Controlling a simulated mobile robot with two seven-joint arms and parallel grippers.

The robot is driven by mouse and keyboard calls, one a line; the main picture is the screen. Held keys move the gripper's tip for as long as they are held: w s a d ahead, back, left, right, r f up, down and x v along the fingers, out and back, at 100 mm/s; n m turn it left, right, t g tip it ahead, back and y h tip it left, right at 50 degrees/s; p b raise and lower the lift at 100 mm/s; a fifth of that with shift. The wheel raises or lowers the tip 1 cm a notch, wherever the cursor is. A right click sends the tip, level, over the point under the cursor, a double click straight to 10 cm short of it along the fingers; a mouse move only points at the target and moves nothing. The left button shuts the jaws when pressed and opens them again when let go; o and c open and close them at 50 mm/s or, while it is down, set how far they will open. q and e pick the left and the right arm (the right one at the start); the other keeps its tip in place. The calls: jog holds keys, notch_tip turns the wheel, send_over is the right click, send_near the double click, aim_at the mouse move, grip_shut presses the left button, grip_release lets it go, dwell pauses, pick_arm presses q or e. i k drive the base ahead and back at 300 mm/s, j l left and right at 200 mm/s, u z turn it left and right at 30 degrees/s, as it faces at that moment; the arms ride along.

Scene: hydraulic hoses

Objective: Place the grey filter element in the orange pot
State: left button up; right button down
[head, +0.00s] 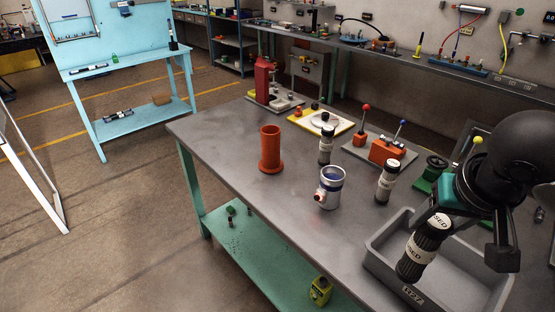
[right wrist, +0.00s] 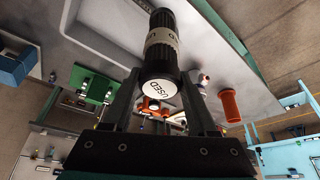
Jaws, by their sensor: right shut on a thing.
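My right gripper (head: 452,228) is shut on a dark grey, ribbed filter element (head: 424,252) with a white end cap and band marked "USED". The element is tilted, at the left part of a grey bin; I cannot tell how far above its floor it is. In the right wrist view, the element (right wrist: 162,50) sits between the two fingers, its "USED" end facing the camera. The orange pot (head: 270,149) stands upright, left of centre on the grey table, well away from the gripper. It also shows in the right wrist view (right wrist: 231,106). My left gripper is out of view.
The grey bin (head: 376,252) is at the table's front right. Two similar dark elements (head: 326,148) (head: 387,184) stand upright near a silver-and-blue housing (head: 330,190). A red press (head: 264,80), white plate (head: 323,123) and orange block (head: 387,150) are behind. Table left of the pot is clear.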

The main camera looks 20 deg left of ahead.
aim_at(272, 164)
jog(key=i+j+z, duration=0.15)
jog(key=j, duration=0.4)
jog(key=i+j+z, duration=0.2)
jog(key=j, duration=0.35)
jog(key=j+z, duration=0.15)
jog(key=j, duration=0.45)
jog(key=i+j+z, duration=0.15)
jog(key=j, duration=0.4)
jog(key=i+j+z, duration=0.2)
jog(key=j, duration=0.4)
jog(key=j+z, duration=0.15)
jog(key=j, duration=0.4)
jog(key=k, duration=0.05)
